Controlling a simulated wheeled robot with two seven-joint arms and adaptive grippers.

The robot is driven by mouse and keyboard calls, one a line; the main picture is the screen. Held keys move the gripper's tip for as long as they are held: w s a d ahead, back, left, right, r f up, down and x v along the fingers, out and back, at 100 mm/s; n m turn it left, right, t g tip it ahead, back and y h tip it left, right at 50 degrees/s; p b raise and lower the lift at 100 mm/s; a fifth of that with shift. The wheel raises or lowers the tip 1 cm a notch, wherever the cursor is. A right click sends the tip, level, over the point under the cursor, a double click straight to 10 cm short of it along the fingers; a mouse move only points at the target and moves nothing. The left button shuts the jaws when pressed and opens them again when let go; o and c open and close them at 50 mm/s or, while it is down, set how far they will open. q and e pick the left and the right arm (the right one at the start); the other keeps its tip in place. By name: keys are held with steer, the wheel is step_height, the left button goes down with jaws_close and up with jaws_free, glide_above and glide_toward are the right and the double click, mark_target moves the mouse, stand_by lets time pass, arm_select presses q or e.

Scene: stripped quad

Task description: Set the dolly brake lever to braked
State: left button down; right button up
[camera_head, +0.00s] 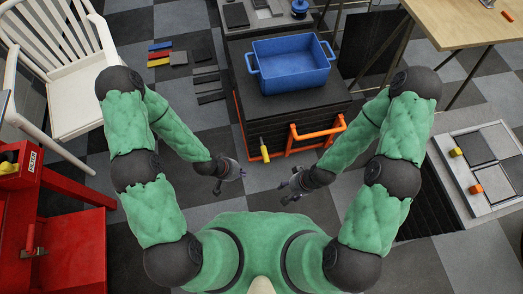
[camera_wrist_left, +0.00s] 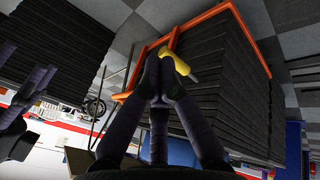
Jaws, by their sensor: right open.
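The dolly has an orange tube frame (camera_head: 308,134) and carries a stack of dark slabs (camera_head: 295,110). Its brake lever (camera_head: 264,150) has a yellow grip and hangs at the near left corner of the frame. The lever also shows in the left wrist view (camera_wrist_left: 181,62), just beyond the fingertips. My left gripper (camera_head: 242,174) is a little left of and nearer than the lever, apart from it in the head view. In the left wrist view its fingers (camera_wrist_left: 158,80) converge, but whether they are fully shut is unclear. My right gripper (camera_head: 287,192) is open and empty, right of the lever.
A blue tub (camera_head: 291,67) sits on the slabs. A white chair (camera_head: 75,90) and a red cabinet (camera_head: 75,245) stand at the left. A wooden table (camera_head: 460,22) and a low panel with tiles (camera_head: 485,165) are at the right. Floor between my grippers is clear.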

arm_select(q)
steer(key=w+a+r+m+h+p, duration=0.1)
steer(key=w+m+h+p, duration=0.3)
steer(key=w+m, duration=0.6)
steer(key=shift+w+m+t+h+p, duration=0.35)
steer(key=shift+m+h, duration=0.45)
steer(key=shift+m, duration=1.5)
steer(key=shift+a, duration=0.1)
steer(key=b, duration=0.4)
glide_above(264, 151)
steer(key=s+a, duration=0.2)
step_height(264, 151, down, 6)
steer(key=shift+w+d+f+b, duration=0.1)
steer(key=shift+d+f+b, duration=0.1)
steer(key=shift+f+b, duration=0.45)
steer(key=shift+w+d+f+b, duration=0.1)
steer(key=shift+d+f+b, duration=0.1)
steer(key=shift+f, duration=0.85)
steer(key=shift+s, duration=0.15)
